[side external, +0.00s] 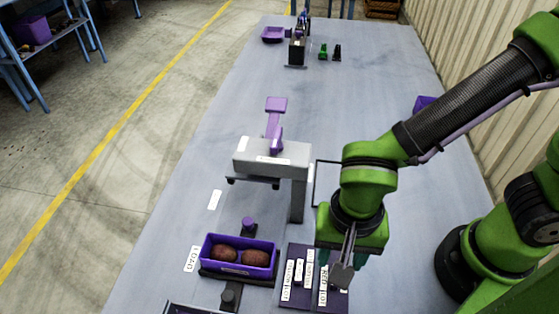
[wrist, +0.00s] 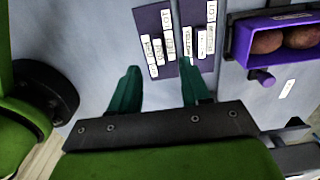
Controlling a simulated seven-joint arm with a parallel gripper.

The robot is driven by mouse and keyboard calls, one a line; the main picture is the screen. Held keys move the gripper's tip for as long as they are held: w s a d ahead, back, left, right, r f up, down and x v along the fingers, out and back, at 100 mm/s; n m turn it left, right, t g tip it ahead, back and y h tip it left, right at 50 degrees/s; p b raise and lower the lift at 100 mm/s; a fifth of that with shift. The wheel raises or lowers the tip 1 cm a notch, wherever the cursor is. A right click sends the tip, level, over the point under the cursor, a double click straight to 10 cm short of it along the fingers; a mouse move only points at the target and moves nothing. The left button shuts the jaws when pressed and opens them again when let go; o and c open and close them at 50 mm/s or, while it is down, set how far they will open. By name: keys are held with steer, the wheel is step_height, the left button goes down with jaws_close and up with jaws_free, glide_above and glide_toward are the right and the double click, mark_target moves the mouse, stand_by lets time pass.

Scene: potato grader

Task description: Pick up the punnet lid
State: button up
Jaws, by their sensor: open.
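I cannot clearly pick out a punnet lid in either view. A purple punnet (side external: 258,273) holds two reddish-brown potatoes and has no lid on it; it also shows at the upper right of the wrist view (wrist: 243,42). My gripper (side external: 342,262) is over the table to the right of the punnet, near two flat dark purple panels (side external: 300,250) with white labels. In the wrist view my gripper (wrist: 158,68) has its teal fingers apart with nothing between them, just short of the panels (wrist: 150,22).
A grey stand (side external: 270,158) with a purple-topped part rises behind the punnet. A thin black frame (side external: 316,182) lies beside it. A purple tray (side external: 273,34) and small green and black items (side external: 323,52) are at the far end. The middle far table is clear.

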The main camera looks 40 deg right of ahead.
step_height(320, 180, down, 8)
steer(key=shift+d+r, duration=0.15)
steer(key=shift+r, duration=0.1)
steer(key=shift+c, duration=0.2)
jaws_close()
